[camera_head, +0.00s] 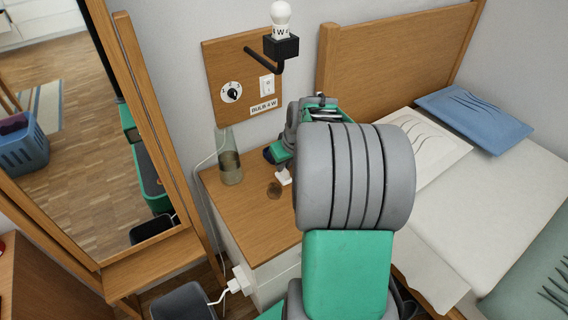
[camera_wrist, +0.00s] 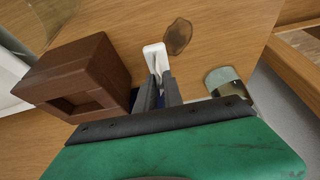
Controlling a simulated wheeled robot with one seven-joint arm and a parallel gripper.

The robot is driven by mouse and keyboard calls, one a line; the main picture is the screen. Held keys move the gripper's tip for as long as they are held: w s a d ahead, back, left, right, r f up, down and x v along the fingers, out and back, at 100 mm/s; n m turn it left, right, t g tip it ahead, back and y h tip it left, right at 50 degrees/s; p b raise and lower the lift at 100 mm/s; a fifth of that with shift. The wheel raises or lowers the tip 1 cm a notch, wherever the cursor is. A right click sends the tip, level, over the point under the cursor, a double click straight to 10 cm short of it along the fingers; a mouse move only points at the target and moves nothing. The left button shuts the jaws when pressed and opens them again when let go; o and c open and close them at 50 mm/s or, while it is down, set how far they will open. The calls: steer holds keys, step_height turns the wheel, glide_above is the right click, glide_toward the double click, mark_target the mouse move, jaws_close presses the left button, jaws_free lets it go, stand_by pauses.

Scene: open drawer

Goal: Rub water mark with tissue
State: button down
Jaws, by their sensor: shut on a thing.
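The water mark is a dark brown stain (camera_head: 274,189) on the wooden top of the bedside cabinet (camera_head: 228,198). In the wrist view the stain (camera_wrist: 178,37) lies just beyond and to the right of the tissue. My gripper (camera_wrist: 158,82) is shut on a white folded tissue (camera_wrist: 154,56), which sticks out past the fingertips. In the head view the tissue (camera_head: 284,177) shows below my gripper (camera_head: 281,163), close to the stain's right side. The tissue does not cover the stain. I cannot tell whether it touches the wood.
A glass vessel (camera_head: 231,168) stands left of the stain. A brown box (camera_wrist: 85,75) sits close left of my fingers, and a greenish cylinder (camera_wrist: 225,80) is to their right. A lamp bracket (camera_head: 270,55) projects from the wall panel. The bed (camera_head: 480,195) is right, the mirror frame (camera_head: 165,130) left.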

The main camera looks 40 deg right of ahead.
steer(key=shift+f+b, duration=0.6)
steer(key=shift+f, duration=0.45)
